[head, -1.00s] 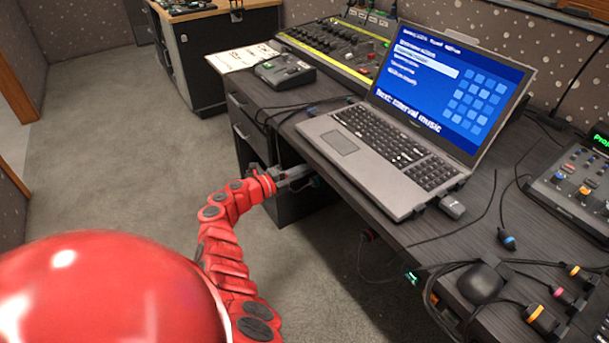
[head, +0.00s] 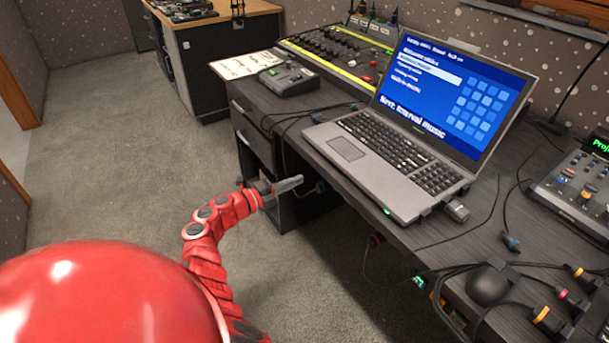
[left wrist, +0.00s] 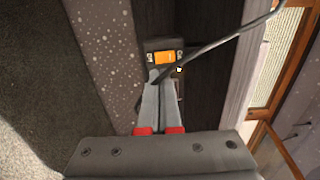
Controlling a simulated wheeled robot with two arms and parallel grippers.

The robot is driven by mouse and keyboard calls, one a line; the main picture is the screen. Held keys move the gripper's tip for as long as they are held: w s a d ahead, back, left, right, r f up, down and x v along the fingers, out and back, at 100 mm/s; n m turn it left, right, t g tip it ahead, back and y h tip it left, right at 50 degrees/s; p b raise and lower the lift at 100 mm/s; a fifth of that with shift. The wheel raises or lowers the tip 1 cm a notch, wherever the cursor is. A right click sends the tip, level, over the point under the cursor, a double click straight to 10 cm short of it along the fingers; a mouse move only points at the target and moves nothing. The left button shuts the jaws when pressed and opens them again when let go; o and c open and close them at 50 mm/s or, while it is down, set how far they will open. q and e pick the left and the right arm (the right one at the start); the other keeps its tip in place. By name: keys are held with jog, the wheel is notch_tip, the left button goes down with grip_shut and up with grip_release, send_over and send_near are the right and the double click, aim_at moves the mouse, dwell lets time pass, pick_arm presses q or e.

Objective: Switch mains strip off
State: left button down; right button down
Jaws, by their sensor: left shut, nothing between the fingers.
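In the left wrist view a dark block with a lit orange switch (left wrist: 164,60), which looks like the mains strip, sits just past my fingertips. A dark cable crosses in front of it. My left gripper (left wrist: 160,84) is shut and empty, with its tips pointing at the block's near end; I cannot tell whether they touch it. In the head view my left gripper (head: 298,182) is beside the desk's knee space, below the desktop edge. I cannot make out the strip's switch in the head view. My right gripper is not in view.
The dark desk (head: 330,210) carries a laptop (head: 400,160), a mixing console (head: 340,60), a small control box (head: 288,79) and a fader desk (head: 580,180). Cables hang over its front edge. A black adapter (head: 487,285) lies at the near right. The carpet (head: 110,170) at left is clear.

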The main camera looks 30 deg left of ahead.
pick_arm(q)
jog(key=v, duration=0.8)
jog(key=shift+f+p, duration=0.3)
jog(key=shift+p, duration=0.05)
notch_tip(320, 180, up, 2)
jog(key=shift+s+d+r+g+y+b, duration=0.1)
jog(key=shift+r+g+y+b, duration=0.2)
jog(key=shift+g, duration=0.3)
jog(key=shift+f, duration=0.1)
jog(key=b+x, duration=0.3)
jog(key=x, duration=1.1)
